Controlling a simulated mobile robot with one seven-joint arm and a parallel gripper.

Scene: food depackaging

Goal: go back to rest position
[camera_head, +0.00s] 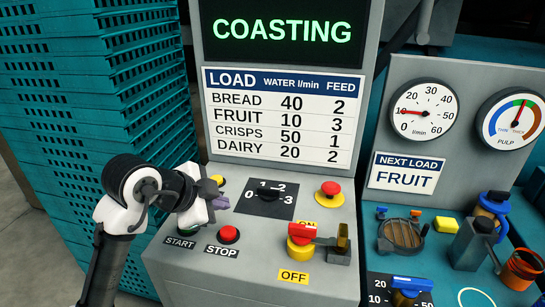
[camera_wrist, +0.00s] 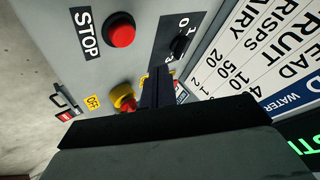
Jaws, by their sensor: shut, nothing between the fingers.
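My gripper (camera_head: 218,203) is in front of the grey control panel (camera_head: 215,272), above the START and STOP buttons and left of the rotary selector (camera_head: 268,195). Its fingers are together and hold nothing. In the wrist view the shut fingers (camera_wrist: 158,85) point toward the panel face, between the selector (camera_wrist: 180,45) and the red and yellow switch (camera_wrist: 123,97). The red STOP button (camera_head: 229,234) is just below the gripper. I cannot tell whether the fingertips touch the panel.
The screen (camera_head: 284,30) reads COASTING above a load table (camera_head: 283,118). A red button on a yellow base (camera_head: 329,193) and a red-handled ON/OFF switch (camera_head: 302,235) stand out at right. Stacked teal crates (camera_head: 90,90) are close on the left. Gauges (camera_head: 423,110) are at far right.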

